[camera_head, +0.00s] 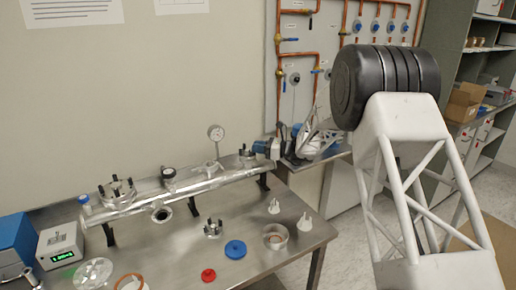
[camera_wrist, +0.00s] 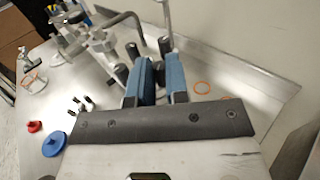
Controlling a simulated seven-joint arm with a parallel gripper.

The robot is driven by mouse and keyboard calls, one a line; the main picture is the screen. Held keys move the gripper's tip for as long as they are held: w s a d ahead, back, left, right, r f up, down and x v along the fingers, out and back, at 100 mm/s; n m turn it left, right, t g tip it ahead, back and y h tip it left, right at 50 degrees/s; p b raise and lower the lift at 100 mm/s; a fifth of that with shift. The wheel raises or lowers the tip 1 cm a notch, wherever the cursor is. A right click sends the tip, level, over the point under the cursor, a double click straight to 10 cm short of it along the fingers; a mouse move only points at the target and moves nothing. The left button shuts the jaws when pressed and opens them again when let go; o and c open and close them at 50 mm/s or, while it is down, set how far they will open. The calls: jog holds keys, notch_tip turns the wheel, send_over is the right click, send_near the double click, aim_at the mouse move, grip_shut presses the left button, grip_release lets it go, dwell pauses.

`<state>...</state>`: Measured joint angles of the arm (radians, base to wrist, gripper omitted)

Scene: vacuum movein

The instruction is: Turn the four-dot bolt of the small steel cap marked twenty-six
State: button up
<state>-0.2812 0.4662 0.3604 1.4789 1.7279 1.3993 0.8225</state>
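In the head view, a small steel cap with upright dark-tipped bolts (camera_head: 246,158) sits on top of the long pipe near its right end. My gripper (camera_head: 255,147), with blue fingers, comes in from the right beside these bolts. In the wrist view, my gripper (camera_wrist: 157,62) shows its two blue fingers with a narrow gap between them. A dark-tipped bolt (camera_wrist: 165,45) stands just past the fingertips; I cannot tell whether its lower part is between them. More dark-tipped bolts (camera_wrist: 132,50) stand left of the fingers. Number marks and dots are too small to read.
A blue disc (camera_head: 235,249), a red cap (camera_head: 208,275) and a bolted piece (camera_head: 213,228) lie in front.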

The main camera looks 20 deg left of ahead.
grip_shut()
jog(key=shift+s+m+t, duration=0.1)
jog(key=shift+m+t, duration=0.3)
jog(key=shift+t, duration=0.3)
jog(key=shift+m+t, duration=0.4)
jog(key=shift+t, duration=0.2)
jog(key=o, duration=0.7)
grip_release()
jog(key=shift+d, duration=0.1)
jog(key=d, duration=0.7)
jog(key=shift+s+d, duration=0.3)
jog(key=shift+s, duration=0.05)
